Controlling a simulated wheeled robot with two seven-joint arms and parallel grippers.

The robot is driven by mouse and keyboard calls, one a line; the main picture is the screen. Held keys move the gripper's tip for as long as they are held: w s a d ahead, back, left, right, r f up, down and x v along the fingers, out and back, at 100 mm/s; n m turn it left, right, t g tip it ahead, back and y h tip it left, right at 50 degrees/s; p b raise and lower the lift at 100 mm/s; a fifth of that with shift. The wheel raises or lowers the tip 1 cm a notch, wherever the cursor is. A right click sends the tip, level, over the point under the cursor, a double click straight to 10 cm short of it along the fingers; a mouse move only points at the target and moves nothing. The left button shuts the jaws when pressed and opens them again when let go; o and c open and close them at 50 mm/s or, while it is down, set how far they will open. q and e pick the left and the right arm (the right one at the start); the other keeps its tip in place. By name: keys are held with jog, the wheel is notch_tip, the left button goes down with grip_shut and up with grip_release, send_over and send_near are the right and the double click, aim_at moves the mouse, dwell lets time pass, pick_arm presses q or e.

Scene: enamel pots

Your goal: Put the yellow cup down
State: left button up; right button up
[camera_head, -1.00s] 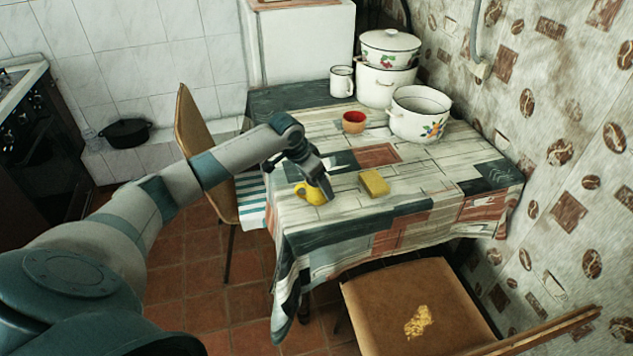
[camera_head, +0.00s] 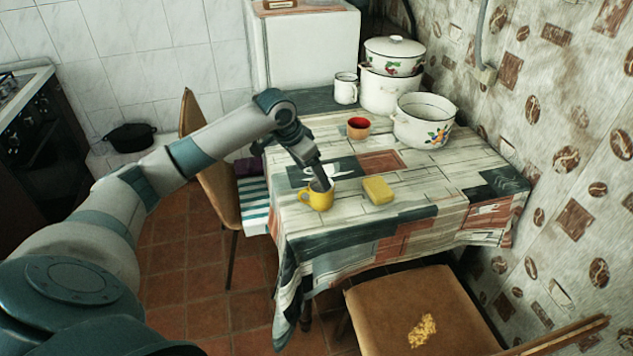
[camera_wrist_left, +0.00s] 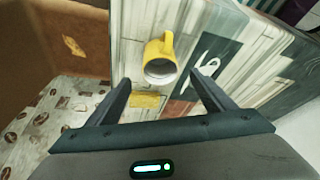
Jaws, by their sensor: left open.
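The yellow cup (camera_head: 317,198) stands upright on the table near its left front edge, with its handle to the left in the head view. In the left wrist view the cup (camera_wrist_left: 160,50) shows its pale open mouth, and its handle points up in the picture. My left gripper (camera_head: 322,184) is just above and behind the cup in the head view. In the left wrist view its fingers (camera_wrist_left: 160,82) are wide apart with nothing between the tips, and the cup lies beyond them. My right gripper is not in view.
A yellow sponge (camera_head: 378,190) lies right of the cup. A red-brown bowl (camera_head: 358,128), a white mug (camera_head: 345,89), an open white pot (camera_head: 424,122) and stacked lidded pots (camera_head: 389,92) stand at the back. A chair (camera_head: 212,185) is at the left edge. The table's right front is clear.

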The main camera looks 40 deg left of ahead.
pick_arm(q)
jog(key=v, duration=0.3)
jog(key=shift+s+r, duration=0.1)
jog(key=shift+r, duration=0.2)
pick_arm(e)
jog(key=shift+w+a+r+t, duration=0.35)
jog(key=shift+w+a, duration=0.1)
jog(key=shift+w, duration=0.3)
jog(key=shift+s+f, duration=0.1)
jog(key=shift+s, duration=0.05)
